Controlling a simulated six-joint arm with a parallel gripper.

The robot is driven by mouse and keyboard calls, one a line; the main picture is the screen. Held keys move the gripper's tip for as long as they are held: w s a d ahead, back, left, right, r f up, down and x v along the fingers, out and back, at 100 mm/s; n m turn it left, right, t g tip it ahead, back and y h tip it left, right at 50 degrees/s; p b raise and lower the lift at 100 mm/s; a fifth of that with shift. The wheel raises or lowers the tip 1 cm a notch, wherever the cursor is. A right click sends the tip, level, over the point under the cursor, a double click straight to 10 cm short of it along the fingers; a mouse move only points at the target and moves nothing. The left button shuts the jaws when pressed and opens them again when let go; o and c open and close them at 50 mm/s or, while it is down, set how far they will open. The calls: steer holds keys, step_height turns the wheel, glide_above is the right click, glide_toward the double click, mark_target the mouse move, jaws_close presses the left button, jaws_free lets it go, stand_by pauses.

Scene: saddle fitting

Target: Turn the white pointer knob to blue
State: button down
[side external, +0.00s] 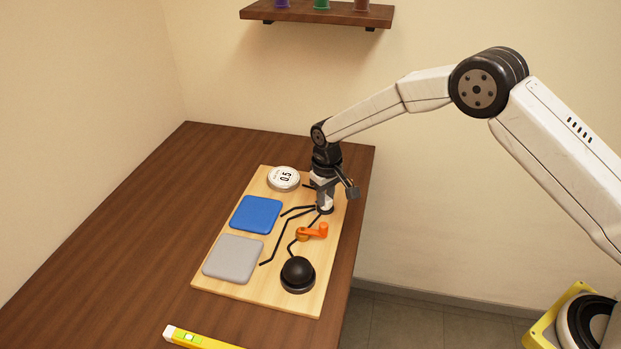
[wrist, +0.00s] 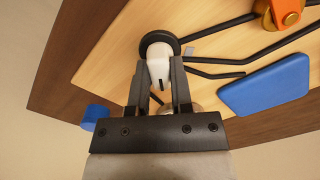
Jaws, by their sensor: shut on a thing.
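The white pointer knob (wrist: 158,68) sits on a round black base (wrist: 157,37) on the wooden board. My gripper (wrist: 158,78) is shut on the knob, one finger on each side, in the wrist view. In the side view my gripper (side external: 325,192) reaches down over the knob at the board's right side and partly hides it. The blue pad (side external: 256,214) lies left of the knob there, and it also shows at the right of the wrist view (wrist: 265,86). Black lines run from near the knob across the board. I cannot tell exactly which line the pointer faces.
The board (side external: 215,278) also carries a grey pad (side external: 233,258), a white dial reading 0.5 (side external: 284,178), an orange handle (side external: 312,232) close to the knob and a black dome (side external: 298,272). A yellow level (side external: 195,339) lies at the front. The table's left side is clear.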

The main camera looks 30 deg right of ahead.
steer(key=shift+m, duration=0.5)
steer(key=c, duration=0.5)
jaws_free()
steer(key=shift+r, duration=0.15)
steer(key=shift+r, duration=3.8)
steer(key=shift+d, duration=0.1)
